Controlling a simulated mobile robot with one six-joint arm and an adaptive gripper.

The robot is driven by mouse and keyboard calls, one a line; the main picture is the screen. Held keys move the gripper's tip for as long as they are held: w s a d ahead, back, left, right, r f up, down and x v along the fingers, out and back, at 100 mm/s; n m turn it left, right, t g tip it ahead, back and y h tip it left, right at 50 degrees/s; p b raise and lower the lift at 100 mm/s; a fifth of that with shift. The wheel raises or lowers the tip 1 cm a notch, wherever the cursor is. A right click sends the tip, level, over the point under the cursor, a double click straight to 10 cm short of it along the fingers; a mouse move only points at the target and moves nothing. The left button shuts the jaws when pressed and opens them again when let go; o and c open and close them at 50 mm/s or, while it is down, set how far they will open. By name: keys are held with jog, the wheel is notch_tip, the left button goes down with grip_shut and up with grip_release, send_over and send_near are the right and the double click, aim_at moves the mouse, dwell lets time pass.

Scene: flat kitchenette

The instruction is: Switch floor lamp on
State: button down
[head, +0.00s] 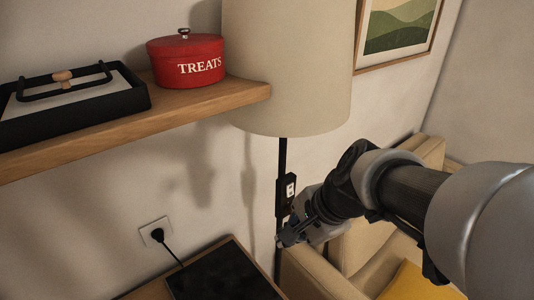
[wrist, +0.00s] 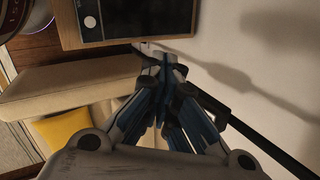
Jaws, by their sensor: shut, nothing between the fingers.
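The floor lamp has a wide cream shade (head: 290,75) on a thin black pole (head: 283,152); the shade shows no clear glow. A small black switch box (head: 281,185) with a white switch face (head: 290,189) sits on the pole below the shade. My gripper (head: 283,239) is shut and empty, its tips just below the switch box and close to the pole. I cannot tell whether they touch. In the wrist view the shut fingers (wrist: 167,62) are beside the dark pole (wrist: 262,142), which runs down to the right. The switch face is not clear there.
A wooden shelf (head: 210,104) with a red treats tin (head: 187,60) and a black tray (head: 80,112) juts out at left. A black-topped table (head: 225,275) stands below. A beige sofa (head: 310,275) with a yellow cushion (head: 408,284) is at right. A wall socket (head: 155,232) holds a plug.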

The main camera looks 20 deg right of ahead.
aim_at(290, 190)
jog(key=w+d+r+m+t+p, duration=0.2)
jog(key=w+d+m+p, duration=0.2)
jog(key=d+m, duration=0.8)
jog(key=w+m, duration=0.1)
jog(key=m, duration=0.2)
jog(key=shift+d+r+m+p, duration=0.15)
jog(key=shift+d+m+p, duration=0.2)
jog(key=shift+m, duration=0.05)
jog(key=shift+w, duration=0.1)
jog(key=w+a+f+b, duration=0.3)
jog(key=w+f+b, duration=0.1)
jog(key=w+f, duration=0.4)
jog(key=shift+w+a+f, duration=0.15)
jog(key=shift+w+a, duration=0.25)
jog(key=shift+w, duration=0.3)
